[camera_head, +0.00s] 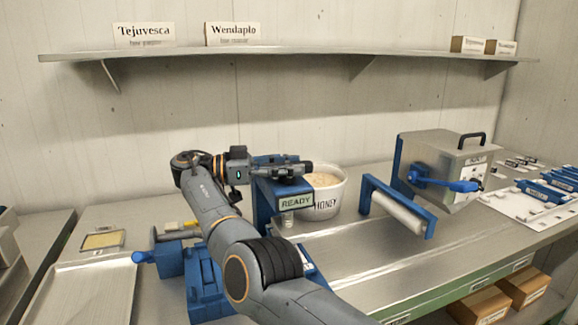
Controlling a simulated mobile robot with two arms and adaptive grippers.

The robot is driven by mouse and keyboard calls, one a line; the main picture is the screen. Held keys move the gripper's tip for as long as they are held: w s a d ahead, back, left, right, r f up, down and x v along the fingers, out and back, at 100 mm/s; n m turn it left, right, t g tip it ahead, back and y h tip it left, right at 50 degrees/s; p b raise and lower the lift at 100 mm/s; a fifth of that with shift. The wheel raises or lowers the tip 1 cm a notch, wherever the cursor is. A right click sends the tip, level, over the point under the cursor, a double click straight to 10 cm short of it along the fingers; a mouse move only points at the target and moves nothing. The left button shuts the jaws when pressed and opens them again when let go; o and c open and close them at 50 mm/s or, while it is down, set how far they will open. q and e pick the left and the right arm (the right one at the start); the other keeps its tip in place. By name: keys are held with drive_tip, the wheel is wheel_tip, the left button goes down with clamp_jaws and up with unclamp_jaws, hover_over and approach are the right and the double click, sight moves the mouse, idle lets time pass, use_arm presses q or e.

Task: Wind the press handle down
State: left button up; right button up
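My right gripper (303,169) is above the blue stand with a green READY label (295,203), its fingers pointing right. The fingers are seen side-on and small, so I cannot tell whether they are open or hold anything. No handle shows clearly at the top of this stand; my gripper and arm cover part of it. A blue bar handle (150,257) sticks out to the left of a blue block (180,258), partly behind my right arm. I cannot tell which blue piece is the press. My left gripper is out of view.
A white HONEY pot (326,200) stands just right of the stand. A roller in a blue frame (398,212) and a metal box with a blue crank (445,184) are farther right. A tray (85,295) lies front left. A shelf (290,52) runs above.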

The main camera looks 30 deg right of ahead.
drive_tip(key=shift+n+t+h+b, duration=0.3)
drive_tip(key=shift+t+b, duration=0.05)
drive_tip(key=shift+t, duration=0.35)
drive_tip(key=shift+n+t, duration=0.4)
